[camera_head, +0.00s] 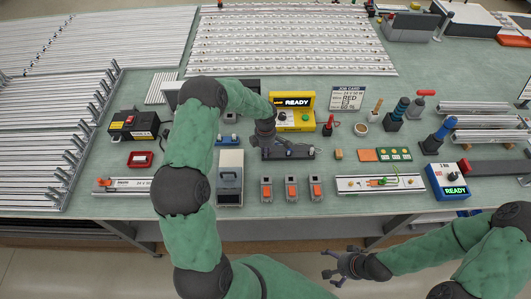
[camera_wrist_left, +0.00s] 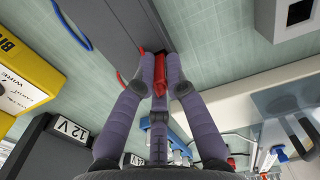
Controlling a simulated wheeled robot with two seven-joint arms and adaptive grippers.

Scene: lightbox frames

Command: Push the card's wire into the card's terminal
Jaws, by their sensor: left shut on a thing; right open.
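The job card (camera_head: 347,98) stands at the back of the bench; its text includes 24 V, 50 W and RED. My left gripper (camera_head: 267,143) is low over a dark strip (camera_head: 298,154) with wires, right of centre-left. In the left wrist view its fingers (camera_wrist_left: 160,85) are shut on a red wire's end piece (camera_wrist_left: 159,68), beside a dark grey surface (camera_wrist_left: 115,35). A thin red wire curves at its left, and a blue wire (camera_wrist_left: 72,25) lies further left. I cannot tell which terminal is the card's. My right gripper (camera_head: 335,267) is open and empty, in front of the bench.
A yellow READY box (camera_head: 292,121) stands just behind the left gripper. Orange-and-grey blocks (camera_head: 291,189) and a white strip with a green wire (camera_head: 350,184) lie in front. A dark box labelled 12 V (camera_wrist_left: 50,145) is close at left in the wrist view.

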